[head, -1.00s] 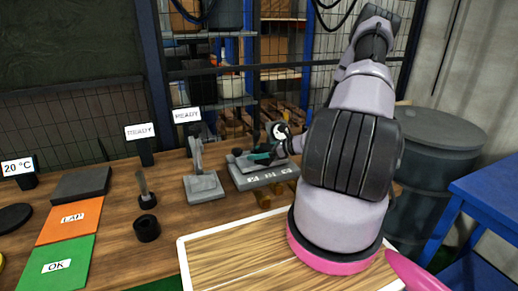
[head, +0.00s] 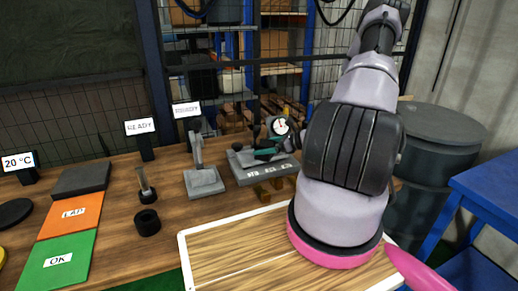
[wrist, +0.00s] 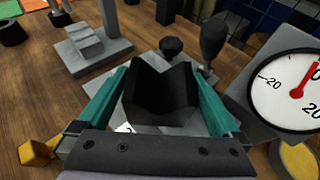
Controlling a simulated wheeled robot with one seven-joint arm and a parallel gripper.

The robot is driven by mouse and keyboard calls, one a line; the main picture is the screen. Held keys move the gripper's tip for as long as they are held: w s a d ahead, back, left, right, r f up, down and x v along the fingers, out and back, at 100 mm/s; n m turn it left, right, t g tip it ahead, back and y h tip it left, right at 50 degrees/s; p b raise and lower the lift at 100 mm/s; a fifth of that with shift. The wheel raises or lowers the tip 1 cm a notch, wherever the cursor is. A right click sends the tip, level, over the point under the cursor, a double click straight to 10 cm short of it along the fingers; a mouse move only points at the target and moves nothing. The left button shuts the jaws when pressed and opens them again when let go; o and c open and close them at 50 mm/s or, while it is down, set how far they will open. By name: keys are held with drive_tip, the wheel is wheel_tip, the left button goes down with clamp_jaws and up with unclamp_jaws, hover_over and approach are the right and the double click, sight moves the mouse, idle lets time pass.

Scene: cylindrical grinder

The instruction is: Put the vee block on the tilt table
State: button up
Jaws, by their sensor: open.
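The black vee block (wrist: 160,98) is between my gripper's two teal fingers (wrist: 158,72) in the wrist view, its V notch facing up. The fingers are open, one on each side of it; whether either touches the block I cannot tell. The block appears to rest on the pale grey top of the tilt table (wrist: 218,122). In the head view the tilt table (head: 262,172) is a grey labelled unit on the bench, and my gripper (head: 267,153) is over its top. The block is small and dark there, partly hidden by the fingers.
A round dial (wrist: 302,88) with a red needle stands close to the right finger. Dark knobs (wrist: 212,40) stand behind the block. A grey stand with a post (head: 203,183) is to the left. A wooden board (head: 235,250) lies in front.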

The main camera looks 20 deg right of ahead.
drive_tip(key=v, duration=0.9)
drive_tip(key=s+a+r+n+g+h, duration=0.1)
drive_tip(key=s+a+r+n+g, duration=0.15)
drive_tip(key=a+r+n, duration=0.55)
drive_tip(key=s+a+r+n+g+h, duration=0.1)
drive_tip(key=a+r+n+g, duration=0.3)
drive_tip(key=r, duration=0.7)
drive_tip(key=s+a+r+n+t+h, duration=0.2)
drive_tip(key=s+r+n, duration=0.3)
drive_tip(key=s+r, duration=0.2)
drive_tip(key=s+a+r+n+t+h, duration=0.2)
drive_tip(key=s+r+n, duration=0.3)
drive_tip(key=r, duration=0.7)
drive_tip(key=shift+s+a+n+h, duration=0.2)
drive_tip(key=shift+s+n+h, duration=0.35)
drive_tip(key=shift+s, duration=0.7)
